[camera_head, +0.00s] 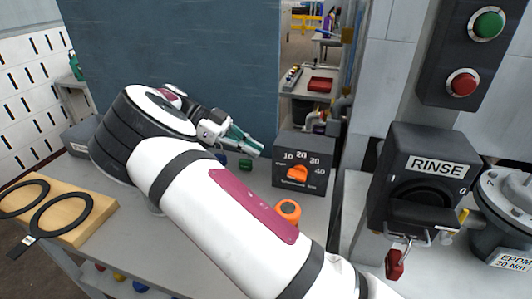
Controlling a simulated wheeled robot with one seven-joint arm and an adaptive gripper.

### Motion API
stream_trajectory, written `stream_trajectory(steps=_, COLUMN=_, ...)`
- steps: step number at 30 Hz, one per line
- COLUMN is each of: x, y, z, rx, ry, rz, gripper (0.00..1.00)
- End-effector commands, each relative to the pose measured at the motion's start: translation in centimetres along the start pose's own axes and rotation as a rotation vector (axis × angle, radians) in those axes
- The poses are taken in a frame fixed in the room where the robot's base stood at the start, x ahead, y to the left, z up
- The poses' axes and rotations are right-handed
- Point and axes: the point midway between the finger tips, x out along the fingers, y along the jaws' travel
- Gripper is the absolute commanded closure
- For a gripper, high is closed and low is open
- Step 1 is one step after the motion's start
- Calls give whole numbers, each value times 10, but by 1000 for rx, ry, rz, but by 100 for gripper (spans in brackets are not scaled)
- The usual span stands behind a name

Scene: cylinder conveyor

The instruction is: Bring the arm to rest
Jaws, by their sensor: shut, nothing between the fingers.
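My arm reaches from the lower right up to the left across the camera head view, in white with black bands and a dark red panel. It bends at the upper left, above the grey workbench (105,236). My gripper (256,150) is at the end of the arm, pointing right, with greenish fingers. It is shut and empty. It is left of the dial box, apart from it in the picture. Part of the bench is hidden behind my arm.
The dial box (316,160) with an orange knob stands on the bench. A black RINSE unit (416,170) and a panel with green and red buttons (458,50) are at right. A wooden board (90,222) with black rings lies at left. An orange object (288,209) is beside my arm.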

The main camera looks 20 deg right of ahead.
Motion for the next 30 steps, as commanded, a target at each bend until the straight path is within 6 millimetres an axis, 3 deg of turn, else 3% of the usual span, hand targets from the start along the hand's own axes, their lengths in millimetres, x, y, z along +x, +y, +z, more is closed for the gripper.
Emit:
stream_trajectory(steps=5, x=-10, y=-1, z=7, rx=-1, ry=-2, rz=1, gripper=100)
stream_trajectory(steps=9, x=-7, y=-2, z=-2, rx=-43, ry=-37, rz=21, gripper=100)
stream_trajectory(steps=20, x=32, y=3, z=-73, rx=-445, ry=-366, rz=71, gripper=100)
stream_trajectory(steps=30, x=64, y=44, z=-138, rx=-875, ry=-719, rz=-121, gripper=100)
